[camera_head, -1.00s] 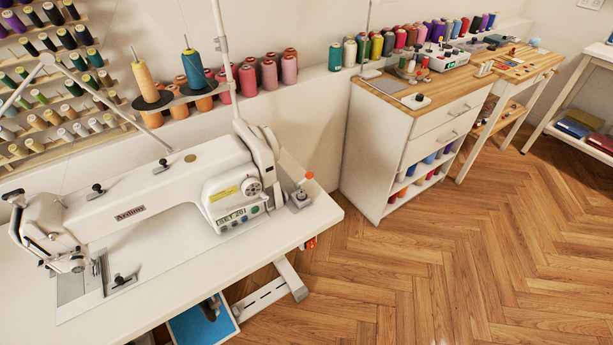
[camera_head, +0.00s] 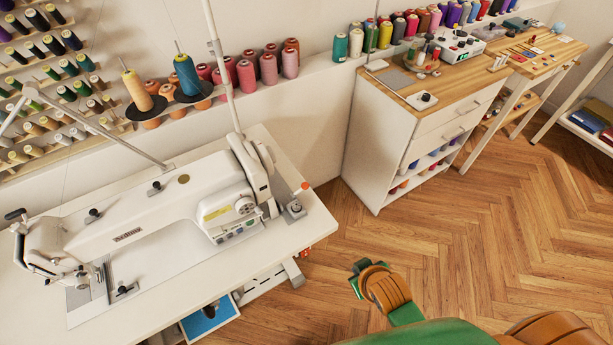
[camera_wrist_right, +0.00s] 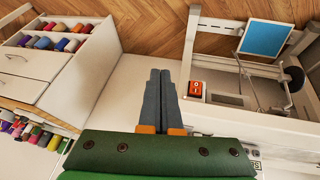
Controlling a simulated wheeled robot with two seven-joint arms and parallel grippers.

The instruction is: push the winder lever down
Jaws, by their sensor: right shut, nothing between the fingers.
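The winder lever (camera_head: 304,186) has an orange-red tip and stands on the small winder unit (camera_head: 293,208), at the right end of the sewing machine table in the head view. The lever cannot be made out in the right wrist view. My right gripper (camera_wrist_right: 160,72) is shut and empty in the right wrist view, its grey fingers side by side. In the head view my green and orange right arm shows at the bottom right, apart from the lever, and its fingertips cannot be made out. My left gripper is in neither current view.
The white sewing machine (camera_head: 165,207) fills most of its table (camera_head: 185,280). A white drawer cabinet (camera_head: 385,135) stands to the right, across a gap of wooden floor (camera_head: 450,235). A red-orange switch (camera_wrist_right: 195,88) shows in the right wrist view. Thread stands line the wall.

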